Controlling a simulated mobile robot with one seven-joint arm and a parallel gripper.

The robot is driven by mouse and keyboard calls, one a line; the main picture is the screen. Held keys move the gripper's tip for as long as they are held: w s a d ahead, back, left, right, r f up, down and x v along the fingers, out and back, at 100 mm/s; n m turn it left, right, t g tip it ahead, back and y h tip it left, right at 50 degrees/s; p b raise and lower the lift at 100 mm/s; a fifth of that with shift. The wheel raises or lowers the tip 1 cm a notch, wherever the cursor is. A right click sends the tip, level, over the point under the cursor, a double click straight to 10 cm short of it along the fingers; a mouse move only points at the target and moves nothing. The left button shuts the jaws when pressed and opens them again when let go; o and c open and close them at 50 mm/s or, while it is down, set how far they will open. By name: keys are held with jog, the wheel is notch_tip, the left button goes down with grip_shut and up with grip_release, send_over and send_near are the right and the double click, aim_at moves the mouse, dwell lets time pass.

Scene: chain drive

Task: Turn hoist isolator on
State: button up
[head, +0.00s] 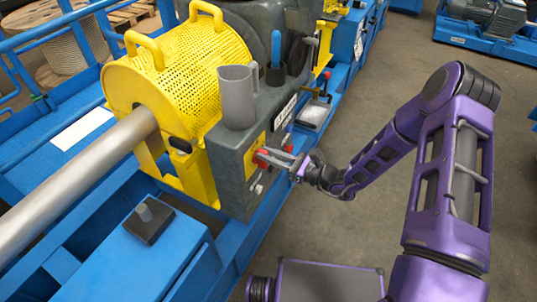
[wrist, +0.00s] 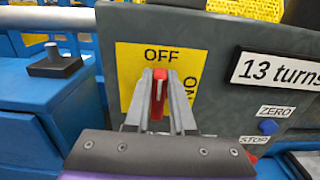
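The hoist isolator is a red handle (wrist: 159,92) on a yellow plate (wrist: 126,62) fixed to the grey cabinet front. The plate reads OFF at the top and ON, turned sideways, at the right. The handle stands upright, pointing at OFF. My gripper (wrist: 161,80) has one finger on each side of the handle, with little gap visible, and appears shut on it. In the head view my gripper (head: 272,157) reaches the cabinet from the right, and the yellow plate (head: 250,158) is partly hidden behind it.
Right of the plate are a "13 turns" sign (wrist: 278,68), a blue button (wrist: 267,127) by ZERO and a STOP label (wrist: 254,140). A grey cup-like holder (head: 238,97) stands above. A yellow perforated guard (head: 180,65) is at the left.

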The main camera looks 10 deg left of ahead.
jog(key=shift+w+m, duration=0.1)
jog(key=shift+m, duration=0.2)
grip_shut()
jog(key=m+p, duration=0.1)
jog(key=m, duration=0.2)
jog(key=w+m+p, duration=0.1)
jog(key=m, duration=0.1)
jog(key=m+p, duration=0.1)
jog(key=m, duration=0.2)
jog(key=shift+w+d+f+m, duration=0.3)
jog(key=shift+w+d+f, duration=0.05)
jog(key=shift+w+d+f+m+p, duration=0.1)
jog(key=shift+f+m+p, duration=0.2)
jog(key=shift+m, duration=1.15)
jog(key=shift+w+a+f+m+p, duration=0.15)
jog(key=shift+f+m, duration=0.2)
jog(key=shift+m, duration=1.05)
jog(key=shift+w+d+f+m+p, duration=0.1)
jog(key=shift+d+f+m+p, duration=0.2)
jog(key=shift+m, duration=1.15)
jog(key=shift+a+f, duration=0.15)
jog(key=o, duration=0.8)
grip_release()
jog(key=v, duration=1.7)
jog(key=shift+s+d, duration=0.15)
jog(key=shift+d, duration=0.05)
